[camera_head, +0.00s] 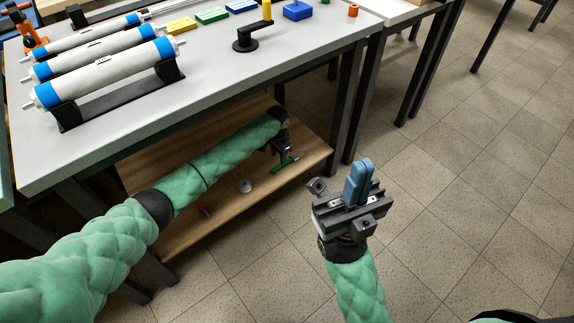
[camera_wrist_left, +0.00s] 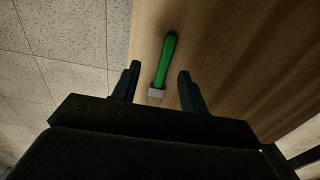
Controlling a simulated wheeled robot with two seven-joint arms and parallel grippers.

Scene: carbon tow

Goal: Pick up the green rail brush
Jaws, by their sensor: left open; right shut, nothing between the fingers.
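The green rail brush (camera_head: 285,165) lies on the wooden lower shelf under the grey table, near the shelf's right edge. In the left wrist view its green handle (camera_wrist_left: 166,58) points away from me, with a pale block at the near end. My left gripper (camera_head: 285,150) reaches under the tabletop, close to the brush. In the left wrist view its open fingers (camera_wrist_left: 158,86) stand on both sides of the brush's near end. I cannot tell whether they touch it. My right gripper (camera_head: 358,185) is shut and empty over the floor, right of the table.
The tabletop (camera_head: 215,95) is above my left forearm, and a dark table leg (camera_head: 348,100) stands right of the left gripper. Rollers (camera_head: 105,75) lie on top.

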